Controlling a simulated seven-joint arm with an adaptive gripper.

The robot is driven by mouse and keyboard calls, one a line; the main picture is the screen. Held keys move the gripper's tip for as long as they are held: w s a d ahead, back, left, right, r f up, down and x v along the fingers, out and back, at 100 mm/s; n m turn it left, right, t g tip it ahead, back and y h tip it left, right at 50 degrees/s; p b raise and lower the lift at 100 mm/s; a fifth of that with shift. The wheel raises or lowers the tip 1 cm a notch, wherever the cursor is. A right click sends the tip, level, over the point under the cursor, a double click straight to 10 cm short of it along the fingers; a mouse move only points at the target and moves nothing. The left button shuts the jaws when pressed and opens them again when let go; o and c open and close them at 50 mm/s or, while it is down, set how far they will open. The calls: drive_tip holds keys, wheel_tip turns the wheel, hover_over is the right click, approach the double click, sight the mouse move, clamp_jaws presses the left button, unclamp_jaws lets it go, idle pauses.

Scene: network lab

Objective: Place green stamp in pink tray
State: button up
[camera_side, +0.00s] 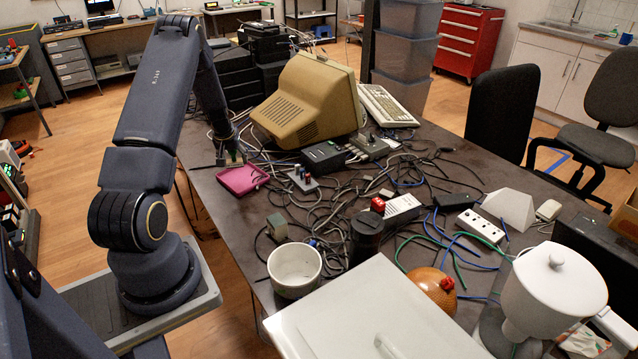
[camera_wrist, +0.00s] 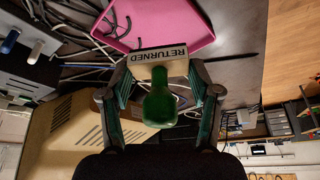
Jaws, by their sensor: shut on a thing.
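The green stamp has a rounded green handle (camera_wrist: 160,105) and a pale block lettered RETURNED (camera_wrist: 158,62) in the wrist view. My gripper (camera_wrist: 160,92) is shut on it, with one finger on each side of the handle. In the side view my gripper (camera_side: 231,158) is low by the far left edge of the pink tray, and the stamp is too small and covered to make out clearly. The pink tray (camera_side: 238,183) lies flat on the table near its left edge. In the wrist view the tray (camera_wrist: 190,22) is just beyond the stamp's block.
Loose cables (camera_side: 330,205) cover the table's middle. A thin dark rod (camera_wrist: 232,57) lies beside the tray.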

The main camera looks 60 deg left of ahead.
hover_over(243, 177)
drive_tip(key=d, duration=0.2)
drive_tip(key=f, duration=0.3)
drive_tip(key=s+f, duration=0.1)
drive_tip(key=shift+a+f, duration=0.25)
drive_tip(key=shift+f, duration=0.05)
drive_tip(key=shift+w+a+f, duration=0.1)
drive_tip(key=shift+w+f, duration=0.05)
drive_tip(key=shift+f, duration=0.75)
drive_tip(key=shift+w+a+f, duration=0.1)
drive_tip(key=shift+f, duration=0.8)
drive_tip(key=shift+f, duration=0.15)
drive_tip(key=o, duration=1.2)
drive_tip(key=shift+c, duration=0.2)
